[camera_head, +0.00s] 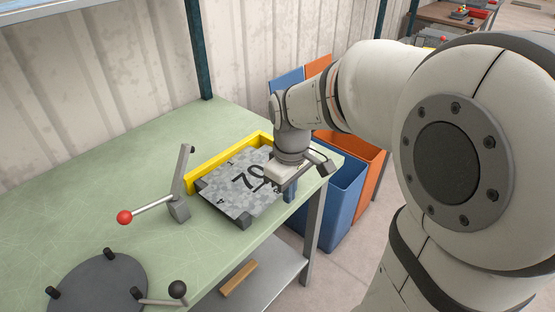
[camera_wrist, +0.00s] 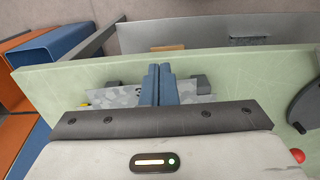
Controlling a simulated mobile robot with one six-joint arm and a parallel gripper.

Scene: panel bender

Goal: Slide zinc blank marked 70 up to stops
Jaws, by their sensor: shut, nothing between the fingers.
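The zinc blank (camera_head: 236,190), a mottled grey plate with a large 70, lies flat on the green bench. Its far long edge is close to the yellow stop rail (camera_head: 222,161); I cannot tell whether they touch. My gripper (camera_head: 290,189) is at the blank's right, near side by the bench edge, covering part of that side. In the wrist view, its blue fingers (camera_wrist: 157,86) are shut together with nothing between them, and the blank (camera_wrist: 108,97) shows on both sides of them. Contact between fingertips and blank is unclear.
A lever with a red ball (camera_head: 124,217) stands left of the blank. A dark round plate (camera_head: 98,285) with pegs is at the near left. Dark blocks (camera_head: 243,221) sit at the blank's corners. Blue (camera_head: 335,205) and orange (camera_head: 370,180) bins stand beyond the bench's right end.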

